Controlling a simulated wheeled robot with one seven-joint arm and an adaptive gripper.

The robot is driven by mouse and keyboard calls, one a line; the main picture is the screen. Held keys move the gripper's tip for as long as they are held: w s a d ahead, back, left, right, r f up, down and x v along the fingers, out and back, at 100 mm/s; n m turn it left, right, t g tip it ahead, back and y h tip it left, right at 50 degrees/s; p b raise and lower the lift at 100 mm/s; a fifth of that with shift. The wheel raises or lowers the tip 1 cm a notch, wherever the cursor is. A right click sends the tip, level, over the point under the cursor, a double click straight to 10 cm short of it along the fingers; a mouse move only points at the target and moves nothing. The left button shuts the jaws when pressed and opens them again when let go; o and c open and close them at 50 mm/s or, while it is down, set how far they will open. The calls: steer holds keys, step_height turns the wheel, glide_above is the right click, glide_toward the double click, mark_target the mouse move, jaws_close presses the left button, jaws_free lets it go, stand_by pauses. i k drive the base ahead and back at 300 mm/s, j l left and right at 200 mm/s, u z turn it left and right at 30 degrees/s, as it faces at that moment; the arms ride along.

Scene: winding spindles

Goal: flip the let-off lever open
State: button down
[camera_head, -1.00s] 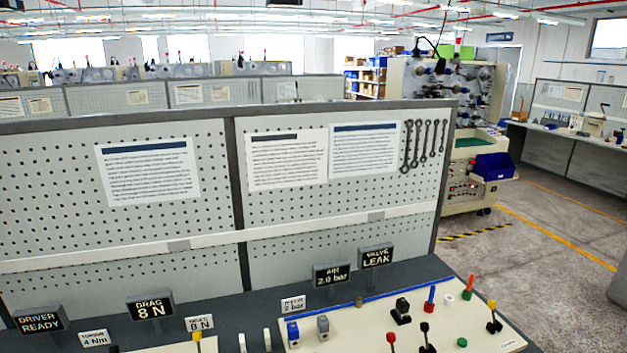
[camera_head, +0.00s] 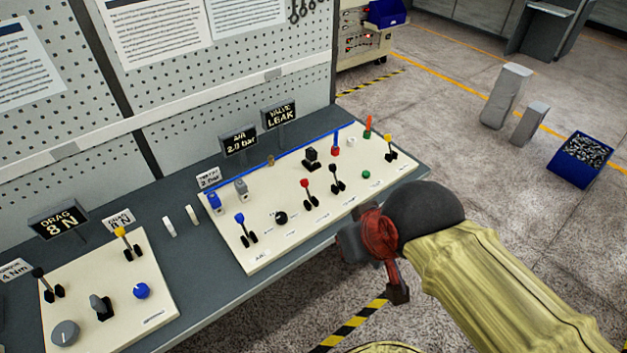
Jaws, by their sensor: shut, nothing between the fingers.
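Several levers stand on the cream right panel (camera_head: 262,248): a blue-knobbed lever (camera_head: 240,222), a red-knobbed lever (camera_head: 306,190), a black-knobbed lever (camera_head: 336,176) and a yellow-knobbed lever (camera_head: 389,145). The cream left panel (camera_head: 70,335) has another yellow-knobbed lever (camera_head: 122,238) and a black-knobbed lever (camera_head: 42,280). The small labels are too blurred to tell which is the let-off lever. My gripper (camera_head: 352,243) is shut and empty, in front of the bench's right part. It appears apart from every lever; its fingertips are hard to make out.
The panels lie on a dark grey bench (camera_head: 215,298) below a pegboard (camera_head: 230,80). Signs reading "VALVE LEAK" (camera_head: 280,115), "AIR 2.0 bar" (camera_head: 239,139) and "DRAG 8 N" (camera_head: 58,219) stand behind them. A blue bin (camera_head: 578,162) and grey blocks (camera_head: 506,95) are on the floor at right.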

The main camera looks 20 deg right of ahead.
mark_target(304, 183)
steer(key=i+l, duration=0.8)
steer(key=i, duration=0.2)
